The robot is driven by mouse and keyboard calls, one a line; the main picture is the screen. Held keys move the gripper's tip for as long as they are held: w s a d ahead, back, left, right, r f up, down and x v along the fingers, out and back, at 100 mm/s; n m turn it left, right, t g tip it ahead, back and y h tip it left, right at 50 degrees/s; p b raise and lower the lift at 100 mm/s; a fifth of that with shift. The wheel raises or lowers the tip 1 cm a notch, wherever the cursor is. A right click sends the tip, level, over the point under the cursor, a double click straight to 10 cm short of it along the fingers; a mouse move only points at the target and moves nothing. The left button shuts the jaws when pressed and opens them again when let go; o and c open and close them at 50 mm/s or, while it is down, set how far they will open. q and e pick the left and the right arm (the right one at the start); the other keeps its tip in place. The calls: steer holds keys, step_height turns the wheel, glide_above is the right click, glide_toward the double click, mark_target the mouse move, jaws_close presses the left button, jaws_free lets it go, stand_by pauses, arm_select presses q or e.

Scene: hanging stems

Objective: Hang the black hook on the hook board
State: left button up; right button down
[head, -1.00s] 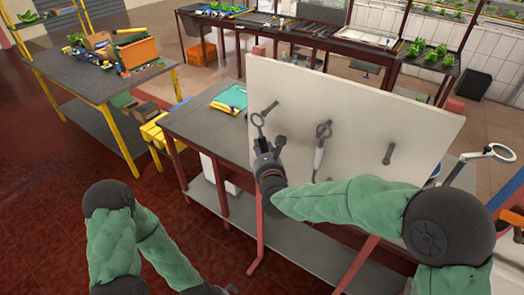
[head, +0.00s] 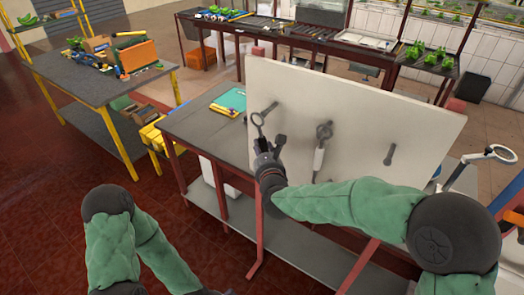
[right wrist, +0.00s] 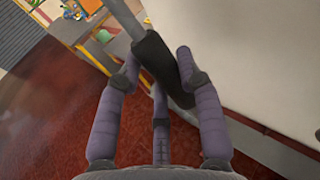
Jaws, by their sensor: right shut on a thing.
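The white hook board (head: 353,125) stands upright on the table. The black hook (head: 258,119) has a ring at its top and stands nearly upright in my right gripper (head: 268,146), in front of the board's left part. In the right wrist view, the right gripper's fingers (right wrist: 157,68) are shut on its black handle (right wrist: 163,62), with a grey shaft above. The ring is close to the left peg (head: 271,107); I cannot tell whether they touch. My left gripper (head: 213,292) barely shows at the bottom edge, and its jaws cannot be made out.
Another ringed tool with a pale handle (head: 318,160) hangs mid-board. A bare peg (head: 389,154) is at the right. A green mat (head: 231,99) lies on the table (head: 200,122) left of the board. A ring-headed lamp (head: 490,154) stands at the right.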

steer(key=shift+w+d+r+b, duration=0.1)
steer(key=shift+w+d+b, duration=0.3)
steer(key=shift+w+b, duration=0.15)
stand_by(0.4)
steer(key=shift+b, duration=0.65)
stand_by(0.8)
steer(key=shift+w+d+b, duration=0.6)
steer(key=shift+w+b, duration=0.2)
steer(key=shift+w+d+b, duration=0.6)
steer(key=shift+w+b, duration=0.15)
steer(key=shift+w, duration=0.05)
stand_by(2.0)
steer(key=shift+w+d+b, duration=0.25)
steer(key=shift+w+b, duration=0.15)
steer(key=shift+b, duration=0.2)
stand_by(0.6)
steer(key=shift+d+f+b, duration=0.15)
steer(key=shift+f+b, duration=0.15)
steer(key=shift+b, duration=0.3)
